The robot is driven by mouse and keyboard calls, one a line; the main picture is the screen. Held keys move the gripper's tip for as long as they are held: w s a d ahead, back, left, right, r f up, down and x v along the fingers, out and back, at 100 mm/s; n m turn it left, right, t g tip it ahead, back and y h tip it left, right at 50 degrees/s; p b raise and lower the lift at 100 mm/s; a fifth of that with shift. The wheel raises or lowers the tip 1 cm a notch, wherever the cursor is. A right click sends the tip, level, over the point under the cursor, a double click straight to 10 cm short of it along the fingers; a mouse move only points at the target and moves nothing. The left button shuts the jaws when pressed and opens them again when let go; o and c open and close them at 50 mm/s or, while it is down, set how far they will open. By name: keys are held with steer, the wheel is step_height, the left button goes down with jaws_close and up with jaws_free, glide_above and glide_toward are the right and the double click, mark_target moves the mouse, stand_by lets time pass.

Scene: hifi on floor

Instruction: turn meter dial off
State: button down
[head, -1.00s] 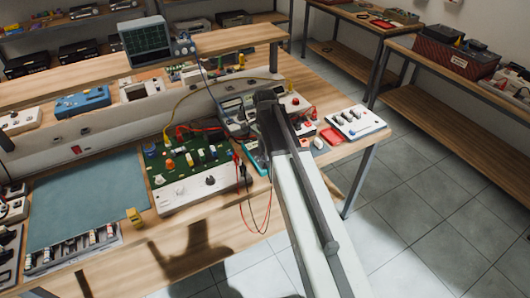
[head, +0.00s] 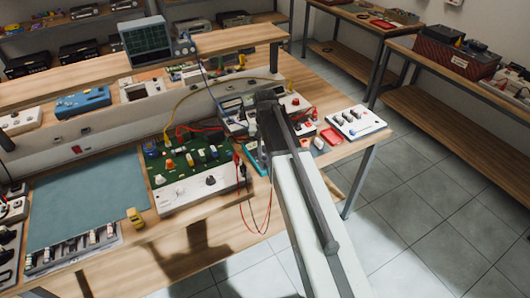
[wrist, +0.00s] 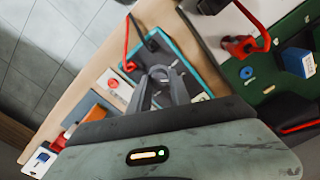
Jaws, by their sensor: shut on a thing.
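My gripper (wrist: 160,82) is shut on the dial from above. In the head view my gripper (head: 270,100) and arm cover most of the meter, and only a teal edge (head: 252,160) shows. The dial's pointer and markings are too hidden to read.
A green circuit board (head: 195,165) with knobs and leads stands left of the meter. Red and black leads (head: 240,190) hang over the front edge. The blue mat (head: 85,200) is clear.

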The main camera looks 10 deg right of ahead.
mark_target(265, 155)
steer(key=n, duration=0.4)
steer(key=shift+a, duration=0.1)
steer(key=shift+n, duration=2.1)
steer(key=c, duration=1.2)
jaws_free()
step_height(265, 155, up, 8)
steer(key=p, duration=0.8)
